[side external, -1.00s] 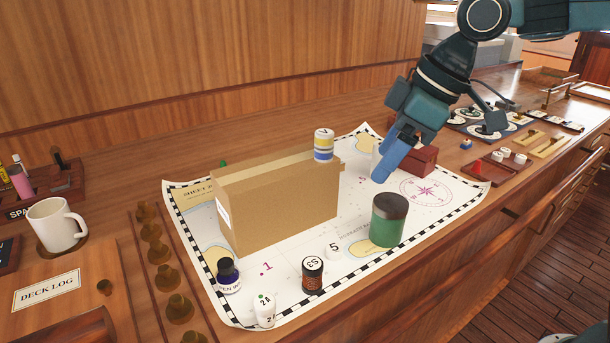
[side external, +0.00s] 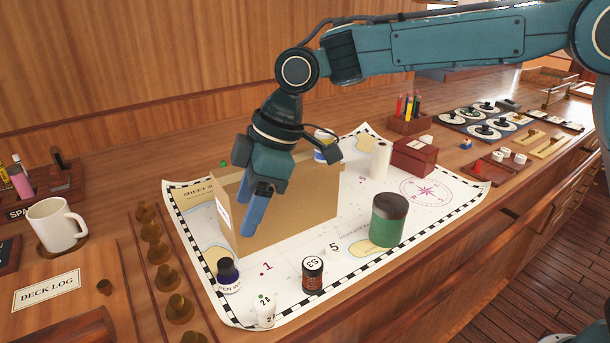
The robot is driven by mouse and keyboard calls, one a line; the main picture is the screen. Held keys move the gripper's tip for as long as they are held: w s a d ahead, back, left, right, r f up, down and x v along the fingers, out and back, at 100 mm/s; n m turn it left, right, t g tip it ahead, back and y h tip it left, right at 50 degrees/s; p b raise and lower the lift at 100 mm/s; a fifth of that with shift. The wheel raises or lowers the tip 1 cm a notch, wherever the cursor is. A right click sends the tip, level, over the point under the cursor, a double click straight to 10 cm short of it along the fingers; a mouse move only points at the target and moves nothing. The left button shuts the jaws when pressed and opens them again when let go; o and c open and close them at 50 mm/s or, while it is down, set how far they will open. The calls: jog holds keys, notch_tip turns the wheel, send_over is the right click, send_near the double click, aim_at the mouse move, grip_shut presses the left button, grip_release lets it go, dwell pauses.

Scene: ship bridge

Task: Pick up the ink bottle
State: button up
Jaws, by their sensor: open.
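The ink bottle (side external: 228,276) is a small dark blue bottle with a black cap and a white label reading "PEN IN…". It stands upright on the chart near its front left part, by the near left end of the cardboard box. My gripper (side external: 257,215) points down in front of the box, above and to the right of the bottle. Its blue fingers are apart from the bottle and hold nothing that I can see. The fingers overlap in this view.
The tall cardboard box (side external: 300,210) stands just behind the bottle. A white "24" piece (side external: 265,310), a dark "S3" jar (side external: 312,274) and a green jar (side external: 388,222) stand to the right on the chart (side external: 355,285). Wooden knobs (side external: 175,307) line the left side.

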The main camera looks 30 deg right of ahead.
aim_at(228, 262)
jog(key=shift+x, duration=4.25)
jog(key=shift+x, duration=2.6)
jog(key=c, duration=1.1)
